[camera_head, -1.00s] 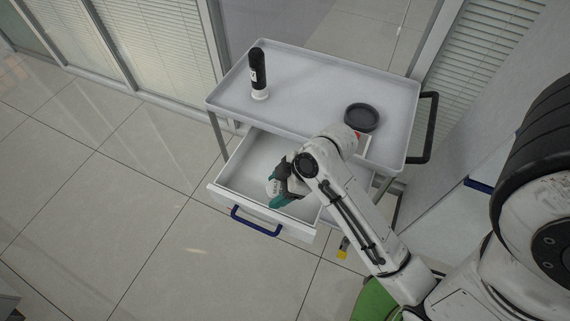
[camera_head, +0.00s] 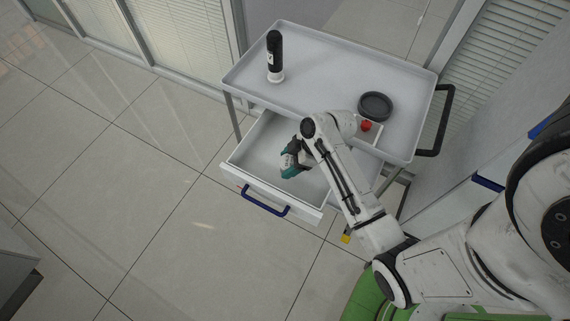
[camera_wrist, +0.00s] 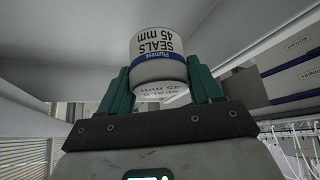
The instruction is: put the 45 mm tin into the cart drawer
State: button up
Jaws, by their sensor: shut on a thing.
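The 45 mm tin (camera_wrist: 158,48) is white with a blue band and reads "SEALS 45 mm" in the wrist view. My gripper (camera_wrist: 161,80) is shut on it, one teal finger on each side. In the head view my gripper (camera_head: 291,163) is inside the open cart drawer (camera_head: 257,150), away from the drawer front. The tin is mostly hidden there by the fingers and wrist. I cannot tell whether the tin touches the drawer floor.
The cart top (camera_head: 320,75) holds a black bottle with a white base (camera_head: 275,57) and a dark round dish (camera_head: 375,106). A small red thing (camera_head: 366,126) is beside my arm. The drawer has a blue handle (camera_head: 264,202). Drawer floor left of my gripper is bare.

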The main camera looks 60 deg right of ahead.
aim_at(285, 161)
jog(key=shift+w+d+f, duration=0.2)
jog(key=shift+w+f, duration=0.3)
jog(key=shift+f, duration=0.1)
jog(key=shift+w+d+f, duration=0.15)
jog(key=shift+w+f, duration=0.3)
jog(key=shift+f, duration=1.65)
jog(key=shift+f, duration=0.1)
jog(key=o, duration=1.1)
